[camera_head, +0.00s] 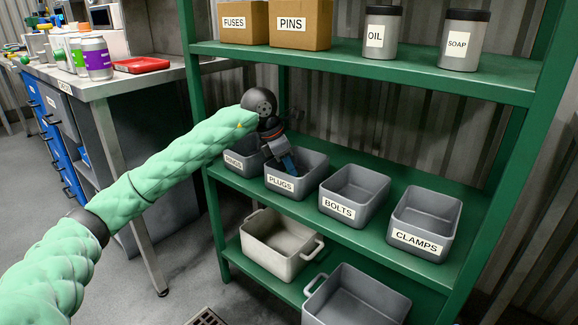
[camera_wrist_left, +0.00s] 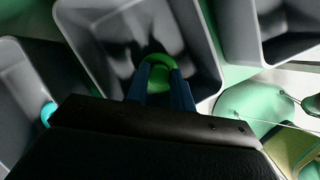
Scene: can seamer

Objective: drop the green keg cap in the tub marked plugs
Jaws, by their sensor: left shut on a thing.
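The green keg cap (camera_wrist_left: 160,66) is between the fingertips of my left gripper (camera_wrist_left: 162,82) in the left wrist view. The gripper is shut on it. The grey tub marked plugs (camera_head: 312,180) stands on the middle green shelf in the head view. My left gripper also shows there (camera_head: 287,161), over the left part of this tub and pointing down. The cap is hidden in the head view. In the left wrist view the cap shows over the inside of a grey tub (camera_wrist_left: 105,40). My right gripper is not in view.
A tub with a partly hidden label (camera_head: 240,164) stands left of the plugs tub. The tubs marked bolts (camera_head: 344,209) and clamps (camera_head: 416,241) stand to its right. The upper shelf (camera_head: 420,75) holds boxes and canisters above my arm. Larger bins (camera_head: 268,262) stand below.

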